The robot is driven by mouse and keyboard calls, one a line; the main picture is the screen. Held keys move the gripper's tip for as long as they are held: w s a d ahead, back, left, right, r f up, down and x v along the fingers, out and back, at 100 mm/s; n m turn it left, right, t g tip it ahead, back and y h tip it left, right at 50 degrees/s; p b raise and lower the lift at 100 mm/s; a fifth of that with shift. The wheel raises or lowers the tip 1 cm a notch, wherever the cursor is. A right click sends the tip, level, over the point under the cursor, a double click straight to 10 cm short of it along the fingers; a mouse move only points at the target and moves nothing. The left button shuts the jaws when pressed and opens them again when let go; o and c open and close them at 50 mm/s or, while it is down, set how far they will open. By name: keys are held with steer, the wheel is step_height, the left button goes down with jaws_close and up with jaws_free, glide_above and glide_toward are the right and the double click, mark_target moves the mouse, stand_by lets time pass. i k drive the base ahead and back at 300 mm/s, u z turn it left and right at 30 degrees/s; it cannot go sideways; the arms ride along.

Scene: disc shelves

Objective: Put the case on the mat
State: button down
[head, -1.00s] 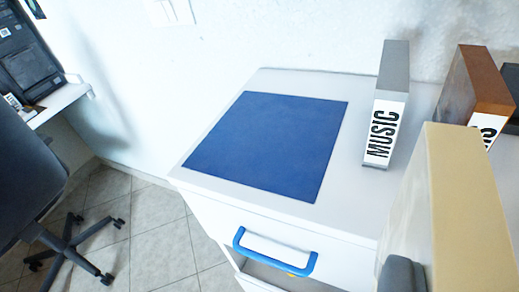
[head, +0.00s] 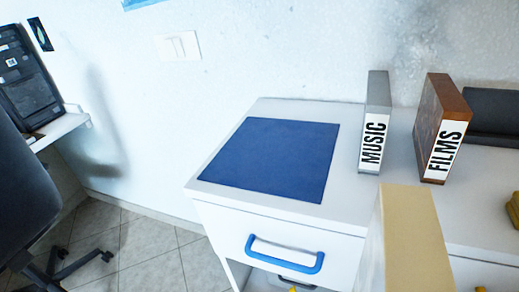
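The case (head: 418,240) is a tan, upright box with a paler left side, large in the near foreground at the lower right of the head view. Its lower part is cut off by the picture's bottom edge. It stands out in front of the cabinet's front edge, apart from the mat, which is up and to its left. The blue square mat (head: 271,159) lies flat and empty on the white cabinet top. My gripper's fingers are out of the picture below; the case stays close before the camera, held in my gripper.
A grey MUSIC box (head: 375,125) stands right of the mat, and a brown FILMS box (head: 441,130) stands further right. A dark object (head: 495,115) lies behind them. A blue drawer handle (head: 285,255) sticks out below the mat. A black chair (head: 30,190) is at the left.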

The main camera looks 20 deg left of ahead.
mark_target(276, 148)
steer(key=u, duration=0.15)
steer(key=i, duration=1.05)
steer(key=z, duration=0.25)
